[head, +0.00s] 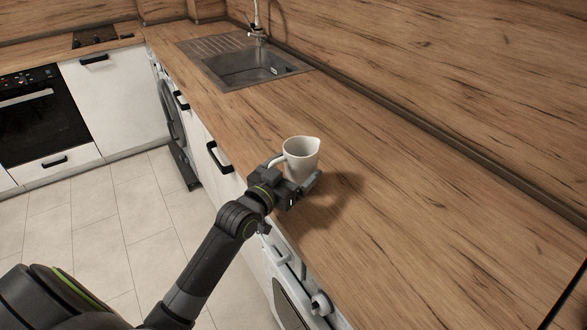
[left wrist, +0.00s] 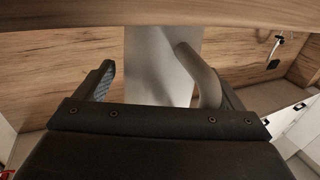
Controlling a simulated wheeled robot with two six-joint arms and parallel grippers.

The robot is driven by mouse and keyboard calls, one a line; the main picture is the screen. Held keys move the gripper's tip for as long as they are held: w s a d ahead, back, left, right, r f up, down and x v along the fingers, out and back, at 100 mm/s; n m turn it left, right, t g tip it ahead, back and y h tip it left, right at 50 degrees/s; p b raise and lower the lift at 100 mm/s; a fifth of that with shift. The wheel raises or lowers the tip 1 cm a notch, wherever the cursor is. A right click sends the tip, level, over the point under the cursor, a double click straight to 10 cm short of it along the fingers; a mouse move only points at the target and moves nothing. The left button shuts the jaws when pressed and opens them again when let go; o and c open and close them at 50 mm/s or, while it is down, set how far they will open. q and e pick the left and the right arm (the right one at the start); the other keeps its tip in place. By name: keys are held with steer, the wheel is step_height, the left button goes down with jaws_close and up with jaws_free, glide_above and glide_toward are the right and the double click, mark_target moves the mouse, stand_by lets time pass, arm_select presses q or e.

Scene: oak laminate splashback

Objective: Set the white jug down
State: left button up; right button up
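The white jug (head: 302,157) is upright over the near part of the wooden worktop, with its handle to the left and its spout to the right. My left gripper (head: 293,184) is low at the jug, in front of its lower part, and hides its base. In the left wrist view the white jug (left wrist: 155,70) is between my two fingers (left wrist: 165,85). A gap shows between the left finger and the jug wall; the handle is close to the right finger. The fingers look open around it. Contact between base and worktop is hidden. My right gripper is not in view.
The worktop (head: 400,240) is clear to the right of the jug. A steel sink (head: 250,68) with a tap is farther back. The wooden splashback (head: 430,70) runs behind. The worktop's front edge is close to my left gripper, above white cabinets and a washing machine.

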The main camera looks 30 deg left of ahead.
arm_select(q)
steer(key=shift+r, duration=0.2)
steer(key=shift+s+a+f, duration=0.1)
steer(key=shift+s, duration=0.15)
steer(key=s+a, duration=0.1)
steer(key=s, duration=1)
steer(key=shift+s+a, duration=0.2)
steer(key=shift+a, duration=0.1)
